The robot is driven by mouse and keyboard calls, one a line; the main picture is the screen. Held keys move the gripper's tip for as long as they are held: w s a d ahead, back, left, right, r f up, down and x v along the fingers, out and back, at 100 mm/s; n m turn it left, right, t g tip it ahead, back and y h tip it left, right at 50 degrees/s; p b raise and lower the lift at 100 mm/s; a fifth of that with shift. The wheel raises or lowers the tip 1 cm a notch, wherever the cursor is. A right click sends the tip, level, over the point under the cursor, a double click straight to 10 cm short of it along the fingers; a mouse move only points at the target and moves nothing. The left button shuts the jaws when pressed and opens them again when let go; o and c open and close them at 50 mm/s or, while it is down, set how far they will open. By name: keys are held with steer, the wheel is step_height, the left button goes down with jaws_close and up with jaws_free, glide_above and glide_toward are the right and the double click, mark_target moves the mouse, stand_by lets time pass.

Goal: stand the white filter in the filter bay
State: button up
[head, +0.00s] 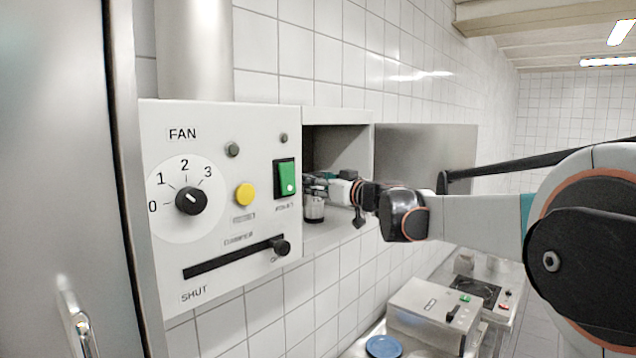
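The filter bay (345,229) is the open recess to the right of the fan control panel, with its grey door (425,150) swung open to the right. The white filter (314,212), a small pale cylinder with a dark upper part, is upright at the bay's left side, near the panel edge. My gripper (314,190) reaches into the bay from the right, with its fingers at the top of the filter. The fingers are small and dark here, so I cannot tell whether they grip it, nor whether the filter's base touches the bay floor.
The fan panel (225,265) has a dial (191,201), a green switch (285,178), a yellow button (244,194) and a slider knob (281,248). Below right are a white appliance (420,318) and a blue round item (383,346). A metal door stands at the left.

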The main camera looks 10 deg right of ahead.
steer(key=shift+s, duration=0.1)
steer(key=o, duration=1.1)
steer(key=shift+f, duration=0.1)
steer(key=shift+r, duration=0.2)
steer(key=b+v, duration=0.2)
steer(key=v, duration=1)
steer(key=shift+b, duration=0.35)
